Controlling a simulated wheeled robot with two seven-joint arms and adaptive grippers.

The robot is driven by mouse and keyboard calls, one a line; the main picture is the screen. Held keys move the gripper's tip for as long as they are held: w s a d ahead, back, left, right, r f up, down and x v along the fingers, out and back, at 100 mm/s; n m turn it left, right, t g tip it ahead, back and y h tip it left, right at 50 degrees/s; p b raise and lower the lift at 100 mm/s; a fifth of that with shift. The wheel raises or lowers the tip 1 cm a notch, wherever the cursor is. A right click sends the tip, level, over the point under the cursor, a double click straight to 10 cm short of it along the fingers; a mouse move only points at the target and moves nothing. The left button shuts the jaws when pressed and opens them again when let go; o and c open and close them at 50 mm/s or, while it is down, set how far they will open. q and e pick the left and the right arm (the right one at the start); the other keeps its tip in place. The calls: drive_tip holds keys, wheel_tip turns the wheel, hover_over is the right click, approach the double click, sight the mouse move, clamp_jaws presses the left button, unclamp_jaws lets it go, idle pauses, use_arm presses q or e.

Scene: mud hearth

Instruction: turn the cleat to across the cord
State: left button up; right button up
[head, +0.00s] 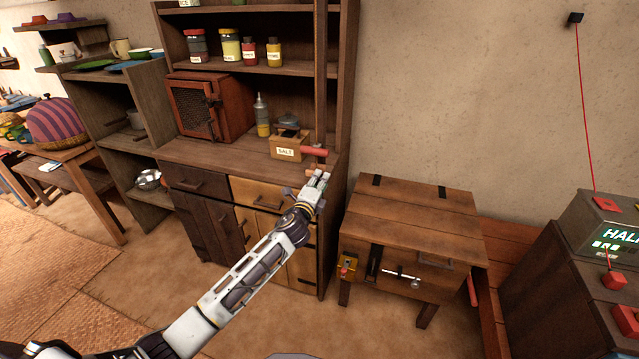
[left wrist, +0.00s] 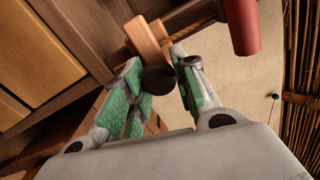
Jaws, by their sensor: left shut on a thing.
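The cleat (left wrist: 146,38) is a light-brown wooden piece at the top middle of the left wrist view. A brown twisted cord (left wrist: 203,33) runs from beside it toward the upper right. The cleat's exact angle to the cord is hard to tell. My left gripper (left wrist: 160,72) has its green-padded fingers on either side of a dark round part (left wrist: 158,78) at the cleat, and is shut on it. In the head view the left gripper (head: 319,180) is at the cupboard's right front edge; the cleat is tiny there. My right gripper is not in view.
A red cylinder (head: 314,151) sticks out close above the gripper, and also shows in the left wrist view (left wrist: 241,25). A salt box (head: 288,147) stands on the cupboard top behind. A wooden chest (head: 415,220) stands to the right. Open floor lies in front.

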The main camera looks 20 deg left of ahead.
use_arm(q)
drive_tip(key=o, duration=1)
drive_tip(key=shift+s, duration=0.2)
drive_tip(key=s, duration=1.1)
drive_tip(key=shift+s+a, duration=0.25)
drive_tip(key=shift+s, duration=0.05)
drive_tip(key=shift+s+f, duration=0.1)
idle(0.4)
